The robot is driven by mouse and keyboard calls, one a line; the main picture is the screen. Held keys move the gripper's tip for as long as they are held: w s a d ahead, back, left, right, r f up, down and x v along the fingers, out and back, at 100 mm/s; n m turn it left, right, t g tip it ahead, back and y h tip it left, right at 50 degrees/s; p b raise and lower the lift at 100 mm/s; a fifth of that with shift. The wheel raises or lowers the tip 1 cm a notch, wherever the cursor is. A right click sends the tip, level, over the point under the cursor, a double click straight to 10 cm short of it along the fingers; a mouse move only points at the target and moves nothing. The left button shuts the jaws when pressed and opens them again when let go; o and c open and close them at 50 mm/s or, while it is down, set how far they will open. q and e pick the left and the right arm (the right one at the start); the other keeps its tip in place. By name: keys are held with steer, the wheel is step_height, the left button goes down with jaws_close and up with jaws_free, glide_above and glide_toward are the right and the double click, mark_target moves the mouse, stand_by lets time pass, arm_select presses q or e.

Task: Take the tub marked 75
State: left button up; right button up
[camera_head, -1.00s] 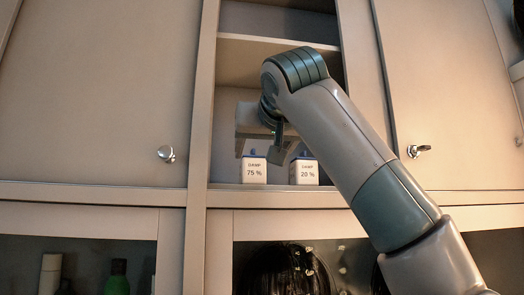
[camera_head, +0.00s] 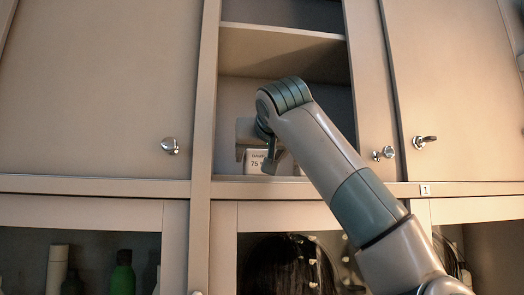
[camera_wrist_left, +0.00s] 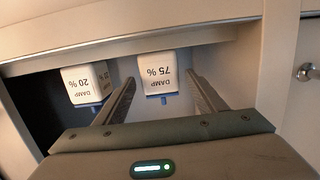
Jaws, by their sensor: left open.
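The tub marked 75 % (camera_head: 255,165) is a white box labelled DAMP, standing on the shelf of the open cabinet bay, partly covered by my gripper. In the left wrist view the same tub (camera_wrist_left: 158,73) appears upside down with a blue part at its lid end. My left gripper (camera_head: 257,154) is open in front of the tub. In the left wrist view its fingers reach to either side of the tub, and I cannot tell whether they touch it. The tub marked 20 % (camera_wrist_left: 85,84) stands beside it, outside the fingers; my arm mostly hides it in the head view.
The bay has an upper shelf (camera_head: 285,50) above the tubs and closed doors with metal knobs (camera_head: 170,146) on both sides. The shelf's front edge (camera_head: 270,189) runs below the tubs. Bottles (camera_head: 122,275) stand in the lower compartment.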

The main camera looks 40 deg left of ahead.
arm_select(q)
steer(key=shift+x, duration=0.9)
arm_select(e)
steer(key=shift+a+r, duration=0.25)
steer(key=shift+a, duration=0.2)
arm_select(q)
steer(key=shift+w+p, duration=0.1)
steer(key=shift+p, duration=0.2)
steer(key=shift+w+a, duration=0.15)
steer(key=shift+a, duration=0.1)
arm_select(e)
steer(key=shift+d+r, duration=0.1)
steer(key=shift+d, duration=0.1)
steer(key=shift+d, duration=0.1)
arm_select(q)
steer(key=c, duration=0.9)
arm_select(e)
steer(key=shift+d, duration=0.1)
arm_select(q)
steer(key=shift+r+p, duration=0.25)
steer(key=shift+p, duration=0.05)
arm_select(e)
steer(key=shift+r, duration=0.25)
